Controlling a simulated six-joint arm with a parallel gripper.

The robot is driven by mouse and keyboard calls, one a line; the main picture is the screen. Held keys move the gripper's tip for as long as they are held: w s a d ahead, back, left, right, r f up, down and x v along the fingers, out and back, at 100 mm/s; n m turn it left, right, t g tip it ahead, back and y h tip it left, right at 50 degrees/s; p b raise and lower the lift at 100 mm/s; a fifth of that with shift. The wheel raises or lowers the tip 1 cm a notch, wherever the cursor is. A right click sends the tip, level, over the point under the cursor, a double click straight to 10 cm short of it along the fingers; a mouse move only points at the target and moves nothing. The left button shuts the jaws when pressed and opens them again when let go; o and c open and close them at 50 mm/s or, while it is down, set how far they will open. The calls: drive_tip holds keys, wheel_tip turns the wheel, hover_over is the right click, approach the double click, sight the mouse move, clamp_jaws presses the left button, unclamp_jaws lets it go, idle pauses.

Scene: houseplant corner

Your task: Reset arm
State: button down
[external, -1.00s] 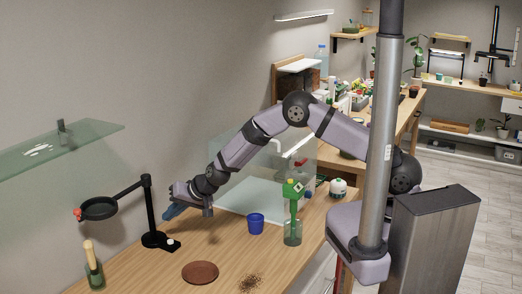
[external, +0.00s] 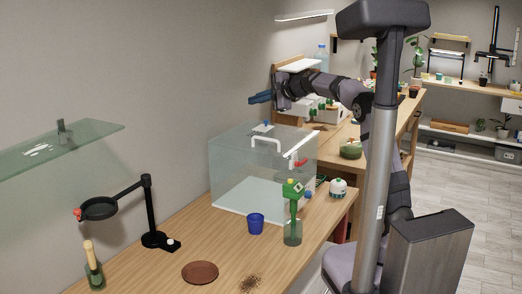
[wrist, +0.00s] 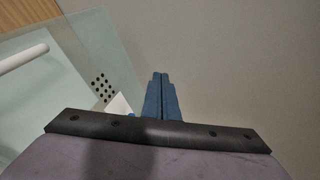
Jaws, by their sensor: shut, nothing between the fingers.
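My gripper (external: 261,97) is raised high in the external view, above and behind the clear glass box (external: 225,165). Its blue fingers point left toward the wall and are shut with nothing between them. In the wrist view the blue fingers (wrist: 162,80) lie side by side against the plain wall. My arm reaches back over the wooden bench from the column at the right.
A glass shelf (external: 90,142) hangs at the left. The air around my gripper is clear.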

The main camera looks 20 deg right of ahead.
drive_tip(key=d+f+t+h, duration=0.1)
drive_tip(key=d+f+h, duration=0.25)
drive_tip(key=d, duration=1.15)
drive_tip(key=d+f+t+h, duration=0.15)
drive_tip(key=d+h, duration=0.25)
drive_tip(key=d, duration=1.1)
drive_tip(key=s+a+f+n+g+p, duration=0.2)
drive_tip(key=s+a+f+n+g, duration=0.15)
drive_tip(key=s, duration=0.35)
drive_tip(key=s+a+f+n+g+y+p, duration=0.1)
drive_tip(key=s+a+f+n+g+p, duration=0.2)
drive_tip(key=s, duration=0.4)
drive_tip(key=s+a+f+n+g+p, duration=0.2)
drive_tip(key=s+a+f, duration=0.1)
drive_tip(key=s+f, duration=0.3)
drive_tip(key=s+f+n+g+p, duration=0.2)
drive_tip(key=s+n, duration=0.1)
drive_tip(key=s, duration=0.8)
drive_tip(key=s+a+f+n+g+h+p, duration=0.1)
drive_tip(key=s+n, duration=0.3)
drive_tip(key=s, duration=0.7)
drive_tip(key=shift+f+g+p, duration=0.4)
drive_tip(key=shift+g+p, duration=0.2)
drive_tip(key=shift+g, duration=0.3)
